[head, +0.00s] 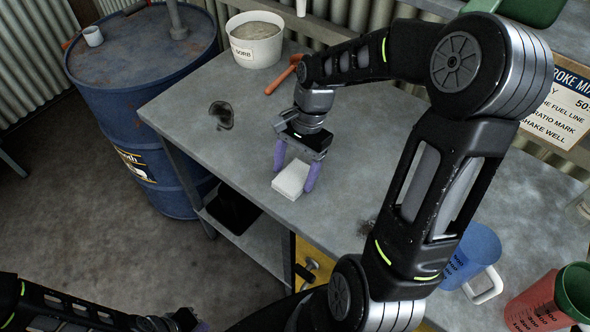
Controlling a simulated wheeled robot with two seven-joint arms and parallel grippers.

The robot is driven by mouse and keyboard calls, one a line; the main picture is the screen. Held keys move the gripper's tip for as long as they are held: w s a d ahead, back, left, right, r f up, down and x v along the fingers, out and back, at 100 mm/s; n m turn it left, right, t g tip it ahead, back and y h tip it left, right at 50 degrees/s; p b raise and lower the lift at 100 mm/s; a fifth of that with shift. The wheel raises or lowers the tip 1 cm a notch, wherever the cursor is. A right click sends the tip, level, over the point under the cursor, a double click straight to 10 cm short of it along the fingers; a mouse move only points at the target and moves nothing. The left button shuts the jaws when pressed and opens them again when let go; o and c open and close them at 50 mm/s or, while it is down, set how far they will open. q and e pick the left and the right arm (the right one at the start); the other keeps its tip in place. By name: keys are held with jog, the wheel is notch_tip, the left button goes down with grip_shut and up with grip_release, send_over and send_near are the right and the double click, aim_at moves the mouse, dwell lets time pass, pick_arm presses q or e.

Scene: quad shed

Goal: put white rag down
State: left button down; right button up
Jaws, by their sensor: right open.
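The white rag (291,181) is a small folded pad lying on the grey workbench (215,85), near its front edge. My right gripper (297,175) points down over the rag. Its two purple fingers are open, one at each side of the rag; whether they touch it I cannot tell. My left gripper (197,325) is low at the bottom edge of the head view, far from the rag and partly cut off. Its jaws cannot be made out.
A white tub (254,45) and an orange-handled tool (284,75) are at the back. A blue jug (472,255) and a red container (535,305) stand at right. Bench left of the rag is mostly clear.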

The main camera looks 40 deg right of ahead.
jog(key=shift+s+f, duration=0.45)
jog(key=v, duration=1.3)
jog(key=shift+w+b, duration=0.25)
jog(key=shift+b, duration=0.15)
